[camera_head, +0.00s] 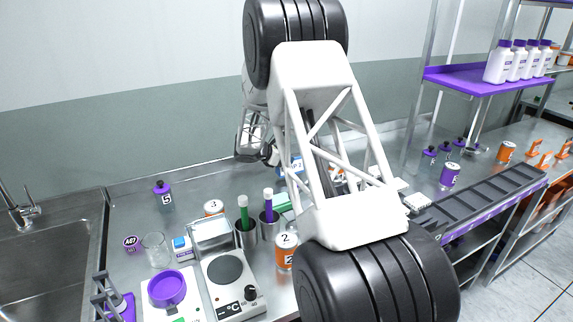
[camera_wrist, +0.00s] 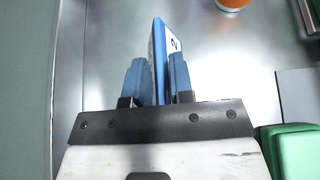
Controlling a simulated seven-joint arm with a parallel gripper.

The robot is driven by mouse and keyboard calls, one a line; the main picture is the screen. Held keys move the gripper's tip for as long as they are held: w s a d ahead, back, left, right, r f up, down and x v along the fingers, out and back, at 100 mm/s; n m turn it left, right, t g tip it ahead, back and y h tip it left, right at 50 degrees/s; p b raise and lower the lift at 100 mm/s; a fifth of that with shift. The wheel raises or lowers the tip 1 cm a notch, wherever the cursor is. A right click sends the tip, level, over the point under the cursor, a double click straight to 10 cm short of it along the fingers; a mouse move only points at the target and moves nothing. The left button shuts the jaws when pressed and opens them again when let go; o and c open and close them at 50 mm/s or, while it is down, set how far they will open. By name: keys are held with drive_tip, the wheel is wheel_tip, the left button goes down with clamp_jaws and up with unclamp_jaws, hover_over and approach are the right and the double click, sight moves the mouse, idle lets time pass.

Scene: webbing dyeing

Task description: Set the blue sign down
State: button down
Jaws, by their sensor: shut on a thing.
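The blue sign (camera_wrist: 159,52) is a thin plate with a white face and a dark "2" on it. In the wrist view it stands on edge between the two blue fingers of my gripper (camera_wrist: 157,78), which is shut on it. In the head view part of the sign (camera_head: 296,166) shows beside my white lattice arm link, with the rest hidden behind the arm. I cannot tell whether its lower edge touches the steel counter (camera_head: 225,188).
Left of the arm are steel cups with a green tube (camera_head: 244,215) and a purple tube (camera_head: 268,203), an orange jar (camera_head: 287,252), a hot plate (camera_head: 230,282) and a glass beaker (camera_head: 156,250). Green blocks (camera_wrist: 292,150) lie right of my gripper in the wrist view.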

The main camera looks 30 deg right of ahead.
drive_tip(key=shift+f, duration=1.1)
drive_tip(key=shift+f, duration=0.15)
drive_tip(key=c, duration=1)
unclamp_jaws()
drive_tip(key=shift+r, duration=0.2)
drive_tip(key=v, duration=1.2)
